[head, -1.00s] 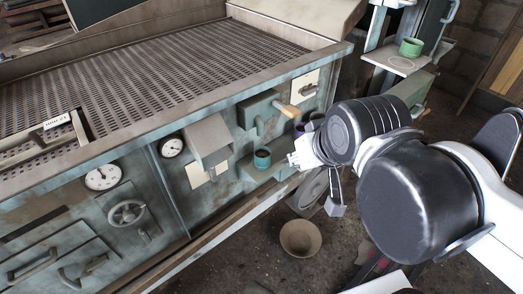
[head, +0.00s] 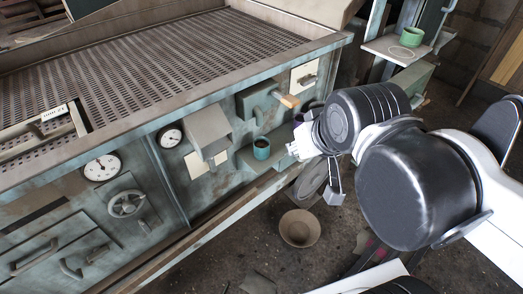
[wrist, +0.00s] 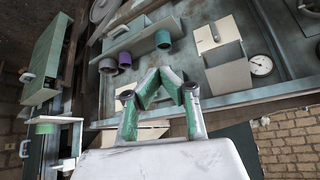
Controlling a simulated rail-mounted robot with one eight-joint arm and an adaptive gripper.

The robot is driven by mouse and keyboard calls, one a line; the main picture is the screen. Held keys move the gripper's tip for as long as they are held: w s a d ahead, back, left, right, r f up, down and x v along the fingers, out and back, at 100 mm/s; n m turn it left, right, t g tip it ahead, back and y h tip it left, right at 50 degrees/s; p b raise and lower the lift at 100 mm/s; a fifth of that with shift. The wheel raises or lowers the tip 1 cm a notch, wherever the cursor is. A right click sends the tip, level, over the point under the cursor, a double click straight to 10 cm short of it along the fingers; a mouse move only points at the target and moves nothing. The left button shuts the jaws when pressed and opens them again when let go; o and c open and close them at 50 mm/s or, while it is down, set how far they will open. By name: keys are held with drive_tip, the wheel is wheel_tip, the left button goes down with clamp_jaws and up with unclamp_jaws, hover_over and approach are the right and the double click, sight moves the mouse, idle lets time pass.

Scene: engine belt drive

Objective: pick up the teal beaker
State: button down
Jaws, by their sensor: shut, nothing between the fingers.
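The teal beaker (head: 261,149) stands upright on a small shelf on the front of the big machine. It also shows near the top of the wrist view (wrist: 163,39). My gripper (head: 292,152) is to the right of the beaker in the head view, partly hidden by my own wrist. In the wrist view my gripper (wrist: 161,74) has its green fingers brought together at the tips, with nothing between them. The beaker lies beyond the fingertips there, apart from them.
A green cup (head: 411,37) stands on a separate stand at the back right. In the wrist view a purple cup (wrist: 125,61) and another teal-grey cup (wrist: 107,66) are near the beaker. A box-shaped hood (head: 208,130) juts out left of the beaker. A bowl (head: 299,228) lies on the floor.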

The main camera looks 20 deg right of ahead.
drive_tip(key=c, duration=0.9)
unclamp_jaws()
drive_tip(key=shift+o, duration=0.2)
drive_tip(key=n+t+y+b, duration=0.5)
drive_tip(key=t+y+b, duration=0.1)
drive_tip(key=b, duration=1.5)
approach(267, 153)
drive_tip(key=b+x, duration=0.4)
drive_tip(key=x, duration=0.8)
drive_tip(key=shift+w+a, duration=0.2)
drive_tip(key=shift+w, duration=0.2)
